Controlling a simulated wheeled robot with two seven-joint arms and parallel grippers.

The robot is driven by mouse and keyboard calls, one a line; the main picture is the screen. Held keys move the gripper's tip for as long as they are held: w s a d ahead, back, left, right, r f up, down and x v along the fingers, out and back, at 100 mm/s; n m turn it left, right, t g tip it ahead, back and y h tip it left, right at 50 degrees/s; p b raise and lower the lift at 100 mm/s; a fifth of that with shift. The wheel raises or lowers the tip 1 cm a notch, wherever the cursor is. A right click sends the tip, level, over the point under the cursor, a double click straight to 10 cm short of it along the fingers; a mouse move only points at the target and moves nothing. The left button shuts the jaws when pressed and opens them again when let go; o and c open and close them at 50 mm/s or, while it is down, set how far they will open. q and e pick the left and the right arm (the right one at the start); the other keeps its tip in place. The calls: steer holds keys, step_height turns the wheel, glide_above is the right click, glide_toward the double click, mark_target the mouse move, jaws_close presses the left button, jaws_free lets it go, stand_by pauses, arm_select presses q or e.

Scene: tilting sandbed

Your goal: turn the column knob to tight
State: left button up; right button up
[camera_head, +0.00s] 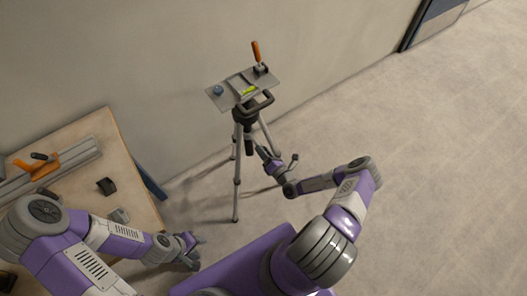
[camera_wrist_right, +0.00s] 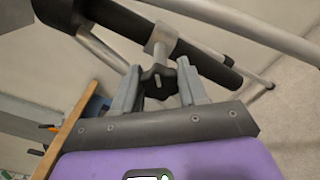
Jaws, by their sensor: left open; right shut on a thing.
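The column knob (camera_wrist_right: 158,82) is a dark lobed knob on a grey collar (camera_wrist_right: 162,40) around the dark column (camera_wrist_right: 130,25) in the right wrist view. My right gripper (camera_wrist_right: 160,88) has one finger on each side of it and is shut on it. In the head view my right gripper (camera_head: 262,153) reaches the column under the head of the tripod (camera_head: 237,170); the knob is too small and covered to make out there. My left gripper (camera_head: 193,248) is open and empty, low beside the workbench, away from the tripod.
A tilted grey plate (camera_head: 228,98) tops the tripod, with a green level (camera_head: 249,90), a blue knob (camera_head: 218,90) and an orange-handled tool (camera_head: 256,52). A workbench (camera_head: 95,135) with tools stands at the left. Tripod legs spread near my right gripper. The floor at right is clear.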

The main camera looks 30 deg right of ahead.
steer(key=m, duration=0.4)
steer(key=shift+m, duration=0.3)
steer(key=shift+m+b, duration=0.55)
steer(key=shift+m, duration=1.95)
steer(key=o, duration=1)
steer(key=shift+s, duration=0.15)
steer(key=s, duration=0.2)
steer(key=s+p, duration=0.1)
steer(key=s, duration=0.4)
steer(key=shift+s+d, duration=0.15)
steer(key=shift+d, duration=0.15)
